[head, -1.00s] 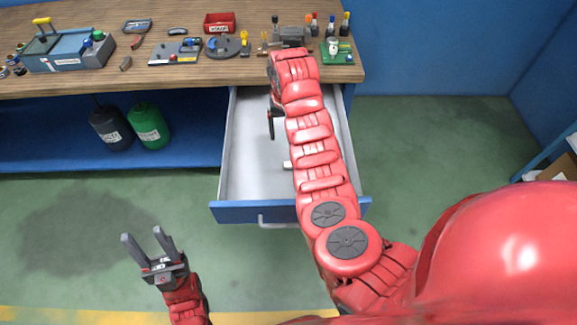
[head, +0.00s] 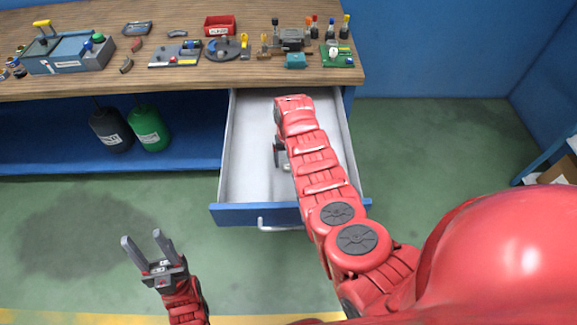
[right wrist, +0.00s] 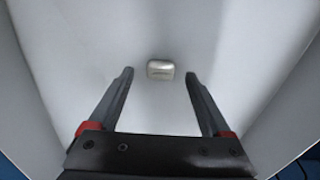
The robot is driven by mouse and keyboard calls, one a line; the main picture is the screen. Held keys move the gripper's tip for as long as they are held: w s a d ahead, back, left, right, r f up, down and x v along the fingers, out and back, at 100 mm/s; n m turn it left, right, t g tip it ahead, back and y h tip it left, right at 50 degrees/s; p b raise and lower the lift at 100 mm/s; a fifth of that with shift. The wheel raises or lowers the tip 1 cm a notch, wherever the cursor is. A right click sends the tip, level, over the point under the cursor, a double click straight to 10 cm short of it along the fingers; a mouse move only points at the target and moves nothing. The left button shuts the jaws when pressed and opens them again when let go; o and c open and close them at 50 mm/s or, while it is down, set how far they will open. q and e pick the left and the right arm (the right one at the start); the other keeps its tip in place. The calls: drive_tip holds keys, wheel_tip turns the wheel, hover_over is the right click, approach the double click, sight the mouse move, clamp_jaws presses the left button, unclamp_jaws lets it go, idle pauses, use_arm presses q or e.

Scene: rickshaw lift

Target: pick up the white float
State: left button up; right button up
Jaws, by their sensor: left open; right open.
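The white float (right wrist: 160,69) is a small pale block lying on the floor of the open drawer (head: 248,150). In the right wrist view it sits just beyond and between the fingertips of my right gripper (right wrist: 159,86). The right gripper (head: 279,152) is open, empty and pointing down inside the drawer, with one dark finger showing beside my forearm in the head view. The float is mostly hidden by the arm there. My left gripper (head: 142,250) is open and empty above the green floor, left of the drawer.
Black and green bottles (head: 149,128) stand on the lower shelf. The drawer walls closely surround my right gripper.

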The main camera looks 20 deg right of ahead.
drive_tip(key=shift+f, duration=0.9)
clamp_jaws()
